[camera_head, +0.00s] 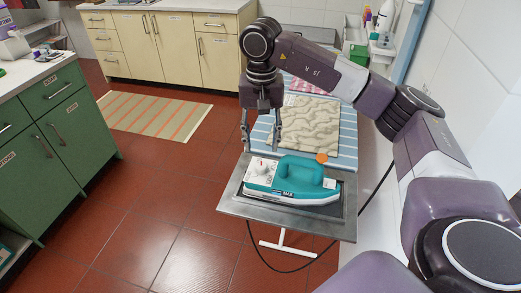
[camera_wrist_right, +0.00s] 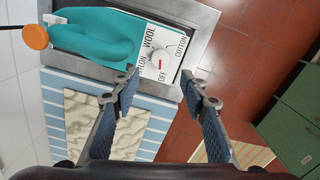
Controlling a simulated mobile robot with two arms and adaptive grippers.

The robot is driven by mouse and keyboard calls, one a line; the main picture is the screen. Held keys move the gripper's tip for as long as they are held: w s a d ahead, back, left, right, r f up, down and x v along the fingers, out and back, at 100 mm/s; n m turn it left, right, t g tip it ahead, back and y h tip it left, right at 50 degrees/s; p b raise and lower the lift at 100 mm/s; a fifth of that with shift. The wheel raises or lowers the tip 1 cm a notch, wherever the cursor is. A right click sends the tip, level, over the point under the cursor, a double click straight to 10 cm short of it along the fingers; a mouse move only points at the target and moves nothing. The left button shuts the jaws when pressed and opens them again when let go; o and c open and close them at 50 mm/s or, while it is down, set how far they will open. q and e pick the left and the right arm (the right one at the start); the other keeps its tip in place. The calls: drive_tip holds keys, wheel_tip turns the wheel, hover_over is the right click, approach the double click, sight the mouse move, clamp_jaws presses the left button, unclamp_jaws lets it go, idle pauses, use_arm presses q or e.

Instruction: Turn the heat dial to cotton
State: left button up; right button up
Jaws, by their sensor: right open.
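A teal and white iron (camera_head: 293,179) lies on its metal rest at the near end of the ironing board. Its white heat dial (camera_wrist_right: 159,59) shows in the right wrist view, with the labels NYLON, WOOL, COTTON and OFF around it. The dial's red mark points toward OFF. My right gripper (camera_head: 261,147) points down just above and behind the dial end of the iron. It is open and empty; in the wrist view its fingertips (camera_wrist_right: 158,80) stand apart on either side of the OFF label. My left gripper is not in view.
The metal rest (camera_head: 229,203) surrounds the iron. A dark cord hangs below. Green cabinets (camera_head: 70,125) stand left across open floor.

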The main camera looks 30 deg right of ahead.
sight(261, 165)
drive_tip(key=shift+s+f, duration=0.2)
drive_tip(key=shift+f, duration=0.2)
drive_tip(key=f, duration=0.2)
drive_tip(key=f+p, duration=0.1)
drive_tip(key=shift+s+a+f, duration=0.25)
drive_tip(key=shift+s+f, duration=0.05)
drive_tip(key=shift+f, duration=0.05)
wheel_tip(261, 165, down, 2)
drive_tip(key=shift+w+f, duration=0.1)
drive_tip(key=shift+w, duration=0.05)
drive_tip(key=shift+f, duration=0.3)
drive_tip(key=c, duration=0.4)
clamp_jaws()
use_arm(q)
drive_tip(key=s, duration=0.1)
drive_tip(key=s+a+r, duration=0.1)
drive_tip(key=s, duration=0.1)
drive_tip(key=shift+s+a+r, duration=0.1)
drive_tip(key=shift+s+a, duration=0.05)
